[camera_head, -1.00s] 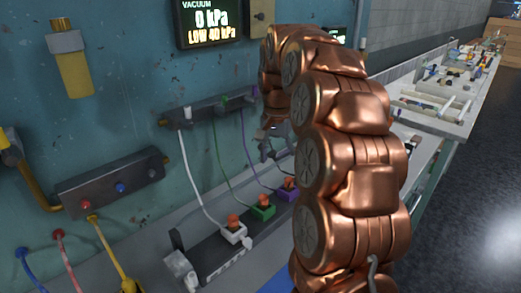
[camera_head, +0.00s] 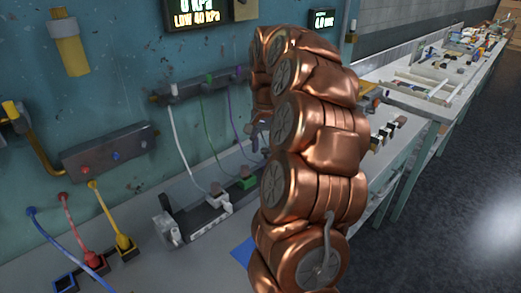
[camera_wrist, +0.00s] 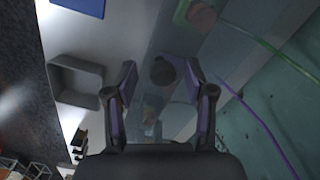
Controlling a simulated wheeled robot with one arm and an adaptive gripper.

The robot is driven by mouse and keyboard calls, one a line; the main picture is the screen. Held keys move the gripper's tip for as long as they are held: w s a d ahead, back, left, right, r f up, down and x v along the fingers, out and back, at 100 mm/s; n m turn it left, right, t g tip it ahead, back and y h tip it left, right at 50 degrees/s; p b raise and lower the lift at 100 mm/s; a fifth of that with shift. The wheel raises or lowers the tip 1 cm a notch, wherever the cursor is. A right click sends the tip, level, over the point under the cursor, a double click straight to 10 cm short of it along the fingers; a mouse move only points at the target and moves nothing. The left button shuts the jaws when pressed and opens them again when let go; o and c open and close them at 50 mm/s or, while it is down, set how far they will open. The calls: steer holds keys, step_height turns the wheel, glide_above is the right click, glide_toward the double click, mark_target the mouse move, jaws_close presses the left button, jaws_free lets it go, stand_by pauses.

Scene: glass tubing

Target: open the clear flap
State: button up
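My gripper (camera_wrist: 163,88) shows in the wrist view with its two dark, purple-lined fingers apart. A dark round knob-like thing (camera_wrist: 163,70) shows between the fingers, with a small pale and orange thing beyond it; I cannot tell whether the fingers touch either. A faint bluish, see-through area (camera_wrist: 222,48) lies over the bench at upper middle right; it may be the clear flap, but its edges are unclear. In the head view my copper arm hides most of the gripper and what lies beyond it.
A green plug (camera_wrist: 198,12) and green and purple cords run along the teal wall (camera_wrist: 245,130). In the head view, a white plug (camera_head: 216,190) and a yellow plug (camera_head: 124,243) stand on the bench.

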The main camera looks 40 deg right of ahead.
steer(key=r, duration=0.4)
steer(key=shift+s+d+r+b, duration=0.15)
steer(key=shift+d+b, duration=0.05)
steer(key=shift+b, duration=0.2)
steer(key=shift+a+r, duration=0.2)
steer(key=shift+r, duration=0.75)
steer(key=s+a+f+n, duration=0.1)
steer(key=s+a+n, duration=0.2)
steer(key=a, duration=0.8)
steer(key=s+a+f+n, duration=0.1)
steer(key=s+a+n, duration=0.3)
steer(key=a, duration=0.8)
steer(key=shift+a+f+n+g, duration=0.2)
steer(key=shift+n+g, duration=0.2)
steer(key=shift+n, duration=0.5)
steer(key=shift+s, duration=0.1)
steer(key=shift+c, duration=0.3)
